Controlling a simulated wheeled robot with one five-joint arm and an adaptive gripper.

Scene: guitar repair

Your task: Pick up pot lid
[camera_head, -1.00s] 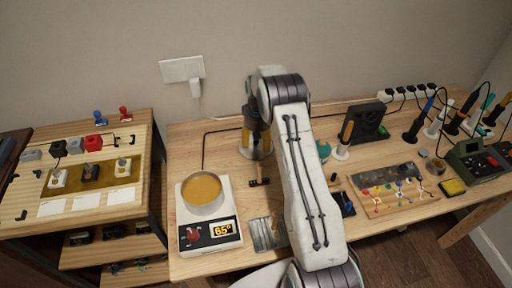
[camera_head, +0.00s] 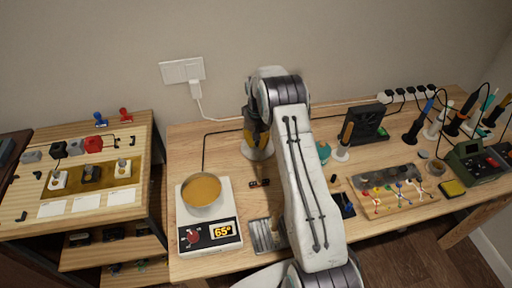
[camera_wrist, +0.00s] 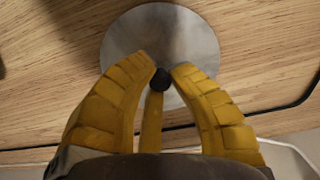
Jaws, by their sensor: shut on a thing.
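The pot lid is a round grey metal disc (camera_wrist: 160,38) with a dark knob (camera_wrist: 160,79). In the wrist view the yellow fingers of my gripper (camera_wrist: 161,76) close in from both sides on the knob. In the head view my gripper (camera_head: 258,141) is behind the worktable's middle, over the lid (camera_head: 258,154), partly hidden by my arm. I cannot tell whether the lid is clear of the table. The pot (camera_head: 201,190), with tan contents, stands on the white heater (camera_head: 210,235) at the left, apart from the lid.
A small dark item (camera_head: 260,183) and a grey metal piece (camera_head: 263,236) lie in front. A fan (camera_head: 368,122), soldering tools and a parts board (camera_head: 393,190) fill the right.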

